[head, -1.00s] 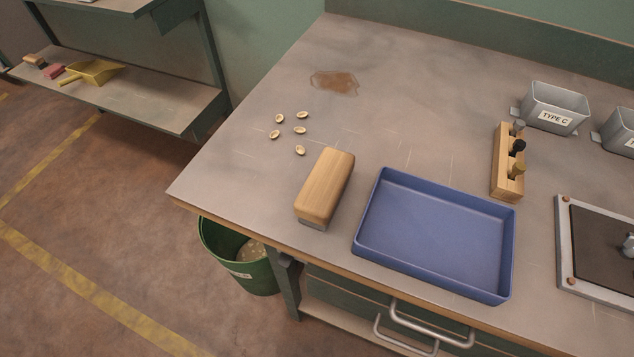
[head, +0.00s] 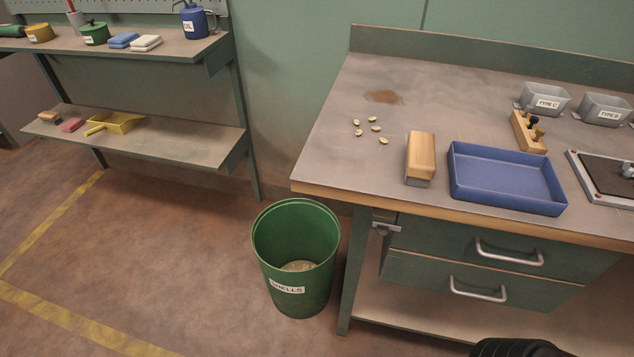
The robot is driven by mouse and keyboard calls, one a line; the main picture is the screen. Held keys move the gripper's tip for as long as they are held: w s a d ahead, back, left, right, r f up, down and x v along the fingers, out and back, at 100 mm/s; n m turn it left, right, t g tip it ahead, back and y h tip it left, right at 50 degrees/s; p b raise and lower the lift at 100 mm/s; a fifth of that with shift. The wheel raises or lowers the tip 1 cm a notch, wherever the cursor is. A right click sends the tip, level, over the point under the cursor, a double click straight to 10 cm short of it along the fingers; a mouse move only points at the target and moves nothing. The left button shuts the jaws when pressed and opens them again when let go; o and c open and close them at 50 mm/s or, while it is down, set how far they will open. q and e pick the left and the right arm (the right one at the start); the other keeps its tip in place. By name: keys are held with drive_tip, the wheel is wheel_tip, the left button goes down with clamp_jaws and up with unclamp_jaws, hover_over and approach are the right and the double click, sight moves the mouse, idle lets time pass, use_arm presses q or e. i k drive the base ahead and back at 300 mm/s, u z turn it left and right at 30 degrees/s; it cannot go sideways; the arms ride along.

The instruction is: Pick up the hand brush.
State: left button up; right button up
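A wooden block with a thin grey layer along its underside (head: 421,156) lies on the workbench (head: 322,163), left of the blue tray. It looks like the hand brush, with the wood on top and the grey part facing down. A small gap separates it from the tray. Neither of my grippers can be made out in the head view. A black ribbed part (head: 516,348) shows at the bottom edge; I cannot tell which part it is.
Several nuts (head: 375,128) and a brown stain (head: 384,97) lie left of and behind the block. The blue tray (head: 508,204) is to its right. A green bin labelled SHELLS (head: 297,262) stands beside the bench. A shelf at left holds a yellow dustpan (head: 118,123).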

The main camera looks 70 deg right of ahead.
sight(421, 161)
drive_tip(key=u, duration=0.3)
drive_tip(key=i, duration=1.45)
drive_tip(key=z, duration=2.5)
